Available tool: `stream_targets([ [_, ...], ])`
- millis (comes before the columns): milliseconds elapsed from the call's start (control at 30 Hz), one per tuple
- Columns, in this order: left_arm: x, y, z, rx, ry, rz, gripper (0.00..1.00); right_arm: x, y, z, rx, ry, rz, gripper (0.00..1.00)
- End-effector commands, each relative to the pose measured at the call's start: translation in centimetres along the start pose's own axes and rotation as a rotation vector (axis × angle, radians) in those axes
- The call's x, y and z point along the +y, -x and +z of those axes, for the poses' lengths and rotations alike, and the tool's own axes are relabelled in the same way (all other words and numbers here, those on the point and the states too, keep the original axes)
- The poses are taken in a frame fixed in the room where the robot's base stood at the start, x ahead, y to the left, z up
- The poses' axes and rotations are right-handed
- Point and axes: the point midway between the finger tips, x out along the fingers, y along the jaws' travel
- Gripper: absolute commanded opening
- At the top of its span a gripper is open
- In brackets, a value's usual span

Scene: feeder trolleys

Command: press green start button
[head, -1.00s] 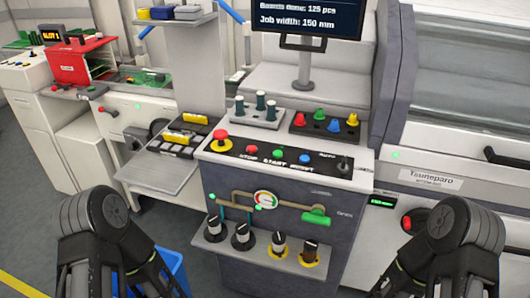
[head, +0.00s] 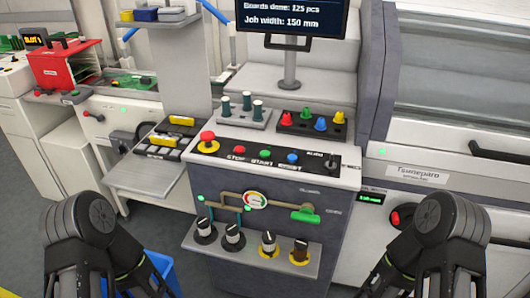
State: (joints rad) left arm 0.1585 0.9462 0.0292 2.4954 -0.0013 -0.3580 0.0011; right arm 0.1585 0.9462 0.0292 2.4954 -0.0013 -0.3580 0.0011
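The green start button (head: 265,154) sits on the dark control strip of the machine's panel (head: 321,175), between a red stop button (head: 239,151) and a blue button (head: 292,157). The label under it reads START. A large red mushroom button (head: 208,141) stands at the strip's left end. Both of my arms are low in the head view, left and right of the cabinet, well apart from the button. The fingertips of both grippers are outside the picture, so their state is hidden.
Above the strip stand a grey block with green-grey pegs (head: 243,118) and a black tray with coloured knobs (head: 313,124). Below, a green-handled valve (head: 305,215) and a shelf of several knobs (head: 251,257) stick out. A monitor (head: 292,18) stands behind. Space above the strip is clear.

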Motion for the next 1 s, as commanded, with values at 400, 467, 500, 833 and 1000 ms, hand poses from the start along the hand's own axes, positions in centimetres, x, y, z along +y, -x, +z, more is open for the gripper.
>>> stream_targets([
  [400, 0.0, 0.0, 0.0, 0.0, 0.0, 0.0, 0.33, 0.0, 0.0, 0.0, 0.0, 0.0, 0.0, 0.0],
  [467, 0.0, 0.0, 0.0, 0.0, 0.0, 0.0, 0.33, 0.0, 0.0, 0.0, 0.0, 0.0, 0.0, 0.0],
  [500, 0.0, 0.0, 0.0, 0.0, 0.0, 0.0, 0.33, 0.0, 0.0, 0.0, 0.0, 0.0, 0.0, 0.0],
  [833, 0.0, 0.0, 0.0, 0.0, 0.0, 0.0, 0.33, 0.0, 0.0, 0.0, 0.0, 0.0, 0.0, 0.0],
  [1000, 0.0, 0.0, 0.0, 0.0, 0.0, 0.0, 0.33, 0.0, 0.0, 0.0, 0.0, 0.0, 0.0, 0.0],
])
